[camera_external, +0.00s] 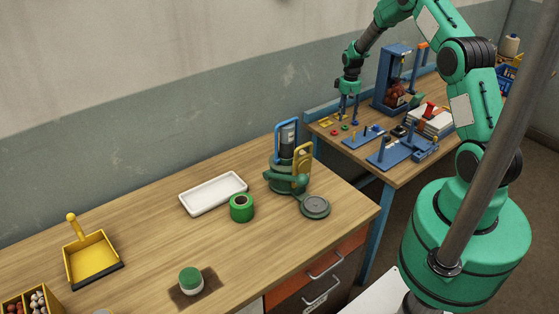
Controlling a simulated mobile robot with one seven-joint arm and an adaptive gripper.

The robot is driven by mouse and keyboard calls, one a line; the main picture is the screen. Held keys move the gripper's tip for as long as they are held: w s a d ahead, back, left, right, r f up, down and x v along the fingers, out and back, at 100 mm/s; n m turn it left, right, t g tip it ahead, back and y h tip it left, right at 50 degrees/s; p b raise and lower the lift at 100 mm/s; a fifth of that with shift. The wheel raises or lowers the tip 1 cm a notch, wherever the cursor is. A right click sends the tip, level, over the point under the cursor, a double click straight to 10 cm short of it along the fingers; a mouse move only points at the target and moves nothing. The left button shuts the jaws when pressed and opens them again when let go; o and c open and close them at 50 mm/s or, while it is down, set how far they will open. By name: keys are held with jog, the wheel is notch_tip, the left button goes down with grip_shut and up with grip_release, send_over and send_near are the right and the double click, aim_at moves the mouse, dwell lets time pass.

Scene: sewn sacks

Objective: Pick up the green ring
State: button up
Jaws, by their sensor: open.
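A small green ring (345,128) lies flat on the far workbench, among small red and yellow pieces. My gripper (349,112) points down over this bench, just above and close to the green ring in the picture. Its two fingers are apart and nothing shows between them. The exact height of the fingertips over the ring is hard to tell at this size.
A red ring (333,133) and yellow pieces (325,122) lie beside the green ring. A blue pegged fixture (390,155) stands to the right, with a blue rack (381,87) behind it. The near wooden bench (130,225) holds a green roll (241,209) and a white tray (212,196).

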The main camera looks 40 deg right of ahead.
aim_at(345, 128)
jog(key=shift+f, duration=0.25)
jog(key=shift+f, duration=0.1)
jog(key=shift+f, duration=2.5)
jog(key=c, duration=1)
